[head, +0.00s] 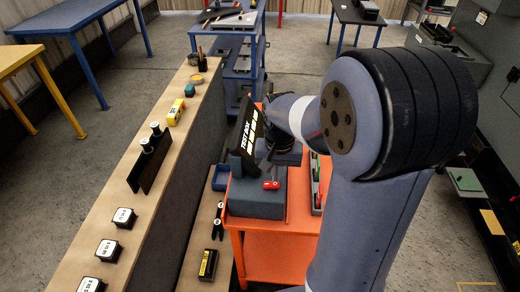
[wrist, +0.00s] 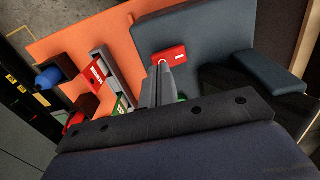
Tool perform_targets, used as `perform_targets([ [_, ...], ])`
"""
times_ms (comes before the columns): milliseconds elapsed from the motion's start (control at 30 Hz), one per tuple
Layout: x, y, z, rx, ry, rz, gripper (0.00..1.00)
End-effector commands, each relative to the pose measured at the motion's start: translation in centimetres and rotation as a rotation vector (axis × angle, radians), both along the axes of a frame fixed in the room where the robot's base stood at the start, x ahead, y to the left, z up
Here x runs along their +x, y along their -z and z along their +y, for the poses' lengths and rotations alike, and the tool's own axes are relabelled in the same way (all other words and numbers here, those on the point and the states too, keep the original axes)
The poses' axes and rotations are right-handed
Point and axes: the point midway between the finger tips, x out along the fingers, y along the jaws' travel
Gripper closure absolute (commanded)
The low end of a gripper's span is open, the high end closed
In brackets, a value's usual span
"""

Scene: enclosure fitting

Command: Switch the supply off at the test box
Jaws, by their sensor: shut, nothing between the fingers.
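The test box (head: 256,204) is a blue-grey box on an orange cart, with a dark upright panel lettered "TEST BOX" (head: 247,136). A small red switch part (head: 271,184) with a white mark sits on its top face. In the wrist view the red part (wrist: 170,56) lies just beyond my fingertips, on the grey box (wrist: 215,35). My gripper (wrist: 161,68) is shut and empty, its tips close to the red part; I cannot tell whether they touch. A bit of green (wrist: 182,98) shows beside the fingers, mostly hidden. My arm covers part of the box in the head view.
The orange cart (head: 270,245) also carries a tray of coloured parts (head: 318,185) right of the box. A long wooden-topped bench (head: 150,200) with meters and small fittings runs along the left.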

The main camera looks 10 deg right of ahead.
Motion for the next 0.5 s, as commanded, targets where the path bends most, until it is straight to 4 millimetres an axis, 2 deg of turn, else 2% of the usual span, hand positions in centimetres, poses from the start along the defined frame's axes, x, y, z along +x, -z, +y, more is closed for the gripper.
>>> perform_targets([
  [500, -0.01, 0.47, 0.0, 0.0, 0.0, 0.001, 1.0],
])
